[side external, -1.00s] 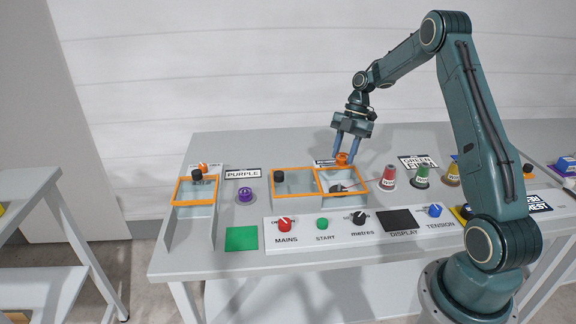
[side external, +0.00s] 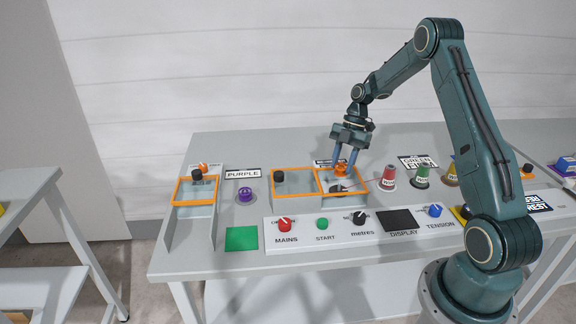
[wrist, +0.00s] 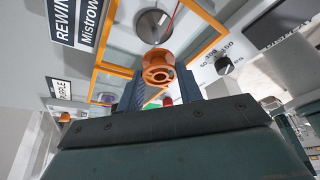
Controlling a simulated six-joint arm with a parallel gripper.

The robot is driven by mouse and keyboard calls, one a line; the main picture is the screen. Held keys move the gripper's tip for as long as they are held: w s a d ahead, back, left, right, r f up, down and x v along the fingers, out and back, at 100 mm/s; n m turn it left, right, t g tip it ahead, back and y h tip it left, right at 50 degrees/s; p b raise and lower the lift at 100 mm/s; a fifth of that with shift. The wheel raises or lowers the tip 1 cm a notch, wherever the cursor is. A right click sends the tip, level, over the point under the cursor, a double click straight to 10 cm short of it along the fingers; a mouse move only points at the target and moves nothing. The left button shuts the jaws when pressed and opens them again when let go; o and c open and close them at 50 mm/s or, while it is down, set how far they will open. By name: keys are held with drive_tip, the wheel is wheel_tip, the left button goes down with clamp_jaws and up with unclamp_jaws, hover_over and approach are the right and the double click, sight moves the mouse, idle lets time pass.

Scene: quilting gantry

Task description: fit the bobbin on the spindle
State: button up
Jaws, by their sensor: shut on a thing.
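My gripper (side external: 341,169) points down over the right-hand orange-framed bay and is shut on an orange bobbin (side external: 340,170). In the wrist view the bobbin (wrist: 158,66) sits between the fingertips, with its round end and centre hole showing. A round grey metal disc (wrist: 151,22), which looks like the spindle's seat, lies beyond the bobbin in the wrist view. A thin red line runs up from near its middle. In the side view the disc (side external: 338,188) shows dark and low in the bay, below the bobbin. The spindle's pin cannot be made out clearly.
Orange frames (side external: 294,171) edge the bays. A purple bobbin (side external: 247,195) stands by the PURPLE label. The control panel (side external: 300,240) with knobs runs along the front.

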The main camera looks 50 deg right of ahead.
sight(340, 189)
drive_tip(key=shift+f, duration=1.15)
drive_tip(key=shift+f, duration=2.05)
idle(1.3)
drive_tip(key=o, duration=1)
drive_tip(key=shift+r, duration=0.1)
drive_tip(key=v, duration=1.3)
drive_tip(key=shift+d+r, duration=0.2)
drive_tip(key=shift+r, duration=0.05)
